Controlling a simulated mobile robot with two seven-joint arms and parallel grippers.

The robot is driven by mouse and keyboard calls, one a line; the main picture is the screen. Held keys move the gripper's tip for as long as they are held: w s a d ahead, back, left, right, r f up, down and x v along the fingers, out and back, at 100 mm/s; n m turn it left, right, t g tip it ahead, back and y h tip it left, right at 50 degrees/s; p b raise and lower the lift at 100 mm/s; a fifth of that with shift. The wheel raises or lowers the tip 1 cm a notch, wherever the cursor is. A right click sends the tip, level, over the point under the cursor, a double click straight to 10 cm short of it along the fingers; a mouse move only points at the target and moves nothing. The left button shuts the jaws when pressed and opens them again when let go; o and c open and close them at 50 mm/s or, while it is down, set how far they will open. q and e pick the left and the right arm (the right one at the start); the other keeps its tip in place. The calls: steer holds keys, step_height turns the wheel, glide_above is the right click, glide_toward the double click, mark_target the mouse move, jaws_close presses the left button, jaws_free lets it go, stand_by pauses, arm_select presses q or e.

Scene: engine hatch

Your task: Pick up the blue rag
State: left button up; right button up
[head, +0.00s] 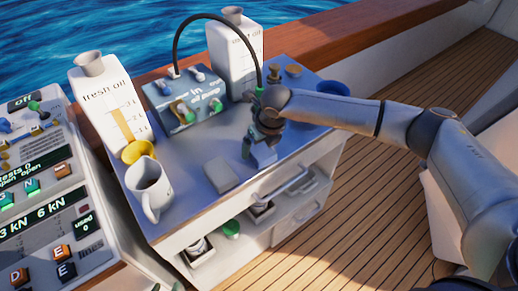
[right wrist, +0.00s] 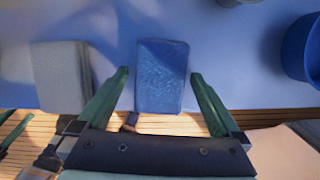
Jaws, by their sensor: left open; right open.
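The blue rag (head: 264,155) is a folded rectangular pad on the metal worktop (head: 205,150), near its front edge. In the right wrist view the blue rag (right wrist: 162,72) lies flat between my spread green fingers, with a gap on each side. My right gripper (head: 256,145) is open and pointed down just above the rag, partly hiding it in the head view. Its fingertips also show in the right wrist view (right wrist: 160,76).
A grey folded pad (head: 222,175) lies left of the rag. A white mug (head: 150,190), yellow cup (head: 138,151), fresh oil jug (head: 110,110), oil pump (head: 185,100) with black hose, used oil jug (head: 236,55) and blue bowl (head: 332,89) stand around.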

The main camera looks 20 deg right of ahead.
mark_target(260, 148)
steer(key=shift+c, duration=0.4)
steer(key=c, duration=1.2)
steer(key=shift+o, duration=0.2)
steer(key=shift+r+b, duration=0.1)
steer(key=shift+b, duration=0.35)
step_height(260, 148, up, 3)
steer(key=shift+w, duration=0.1)
steer(key=s+r, duration=0.2)
steer(key=r, duration=0.1)
steer(key=s+r+p, duration=0.1)
steer(key=s+r, duration=0.1)
steer(key=shift+d+r, duration=0.2)
steer(key=s+r, duration=0.5)
steer(key=s, duration=0.5)
steer(key=shift+d, duration=0.4)
